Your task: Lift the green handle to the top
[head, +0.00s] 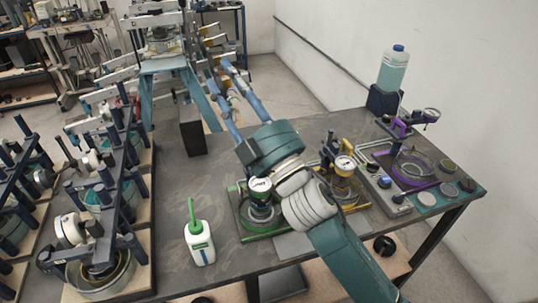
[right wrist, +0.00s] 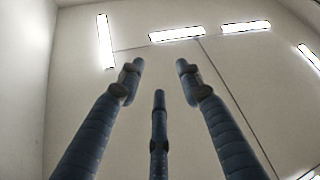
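My right gripper (head: 218,68) points up and away, above the table's far side. In the right wrist view its three fingers (right wrist: 160,72) are spread, with nothing between them but wall and ceiling lights. My left gripper is not in view.
A white bottle with a green spout (head: 200,243) stands left of the green device. Yellow (head: 342,185) and purple (head: 405,168) devices stand to the right. A large bottle (head: 393,70) is at the back right. Blue racks (head: 110,190) crowd the left.

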